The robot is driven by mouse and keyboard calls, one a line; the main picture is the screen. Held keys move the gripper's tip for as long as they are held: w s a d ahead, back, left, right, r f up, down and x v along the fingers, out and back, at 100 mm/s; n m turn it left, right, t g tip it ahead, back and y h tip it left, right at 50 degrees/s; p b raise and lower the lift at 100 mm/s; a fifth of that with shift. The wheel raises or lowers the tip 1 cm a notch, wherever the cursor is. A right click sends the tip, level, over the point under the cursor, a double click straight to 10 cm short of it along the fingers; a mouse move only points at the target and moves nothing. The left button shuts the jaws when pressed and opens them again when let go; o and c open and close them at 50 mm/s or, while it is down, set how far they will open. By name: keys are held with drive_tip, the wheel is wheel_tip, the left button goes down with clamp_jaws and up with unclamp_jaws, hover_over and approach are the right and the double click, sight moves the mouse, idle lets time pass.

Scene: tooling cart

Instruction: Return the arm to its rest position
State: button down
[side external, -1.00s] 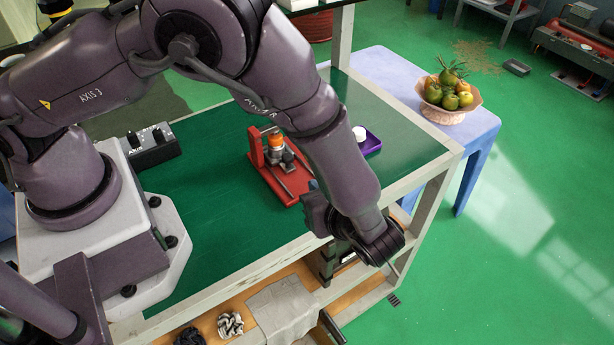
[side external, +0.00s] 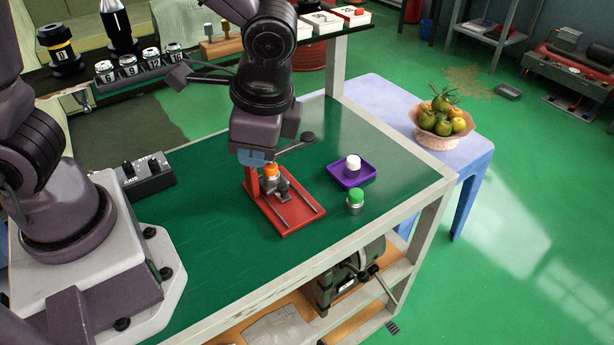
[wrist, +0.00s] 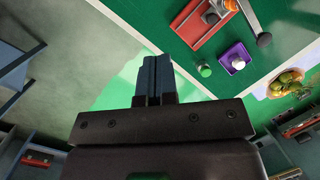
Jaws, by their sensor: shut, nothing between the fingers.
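My gripper (wrist: 157,78) shows in the wrist view with its two dark fingers pressed together and nothing between them. In the side external view my arm hangs over the green cart top (side external: 215,215), and its lower end partly covers the red fixture (side external: 290,215). The fixture holds an orange-topped piece (side external: 271,171) and has a lever with a dark knob (side external: 308,136). A green-capped piece (side external: 355,199) stands upright on the cart top beside the fixture. A purple tray (side external: 346,178) behind it holds a white-topped piece (side external: 353,162). The fingertips are hard to make out in the side view.
A black control box (side external: 146,175) sits near my base. A rack with several numbered pieces (side external: 142,66) and raised blocks (side external: 325,22) stand at the back. A fruit bowl (side external: 438,137) rests on a blue table (side external: 375,90) to the right. The cart's right front top is clear.

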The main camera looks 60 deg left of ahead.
drive_tip(key=s+a+r+n+t+h, duration=0.1)
drive_tip(key=s+a+r+n+t, duration=0.2)
drive_tip(key=r, duration=0.3)
drive_tip(key=s+a+r+n+t+h, duration=0.1)
drive_tip(key=s+a+r+n+t, duration=0.1)
drive_tip(key=a+r, duration=0.4)
drive_tip(key=shift+s+n+t+h, duration=0.4)
drive_tip(key=shift+n+t, duration=0.4)
drive_tip(key=shift+n, duration=0.4)
drive_tip(key=shift+r, duration=0.1)
